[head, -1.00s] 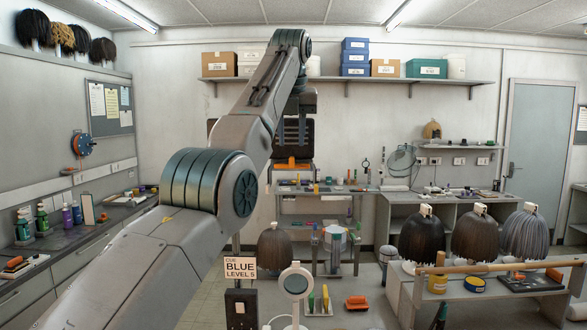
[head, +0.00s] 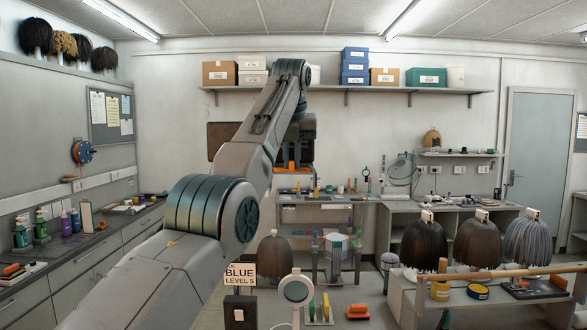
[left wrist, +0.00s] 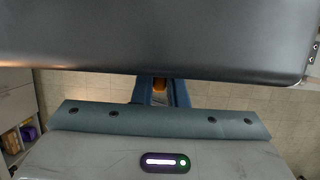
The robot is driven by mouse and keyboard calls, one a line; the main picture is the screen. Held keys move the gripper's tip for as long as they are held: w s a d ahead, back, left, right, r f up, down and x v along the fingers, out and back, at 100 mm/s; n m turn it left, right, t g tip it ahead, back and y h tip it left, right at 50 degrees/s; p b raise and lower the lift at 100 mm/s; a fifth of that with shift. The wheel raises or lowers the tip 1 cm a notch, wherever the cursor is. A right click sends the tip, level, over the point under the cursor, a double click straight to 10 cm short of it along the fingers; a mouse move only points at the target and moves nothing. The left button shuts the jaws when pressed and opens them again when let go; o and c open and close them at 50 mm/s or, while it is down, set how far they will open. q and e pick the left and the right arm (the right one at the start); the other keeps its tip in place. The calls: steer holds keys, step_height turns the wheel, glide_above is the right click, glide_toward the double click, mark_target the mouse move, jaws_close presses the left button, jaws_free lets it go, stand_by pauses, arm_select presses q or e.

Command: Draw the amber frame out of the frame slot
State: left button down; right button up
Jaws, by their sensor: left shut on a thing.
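My left gripper (head: 294,167) is in the middle of the head view, partly behind my own arm. It is shut on the amber frame (head: 292,165), of which only a small orange piece shows there. The rest of the frame is hidden. I cannot make out the frame slot, so I cannot tell whether the frame is still in it. My right gripper is not in view.
A brown panel (head: 222,139) shows behind my arm. Beyond the gripper is a grey workbench (head: 315,197) with small tools. Wigs (head: 424,243) stand at the right behind a wooden rail (head: 500,269).

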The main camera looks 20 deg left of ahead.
arm_select(q)
steer(key=shift+r, duration=0.15)
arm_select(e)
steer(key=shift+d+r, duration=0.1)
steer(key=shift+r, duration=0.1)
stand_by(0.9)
arm_select(q)
steer(key=shift+d+p, duration=0.15)
steer(key=shift+p, duration=0.15)
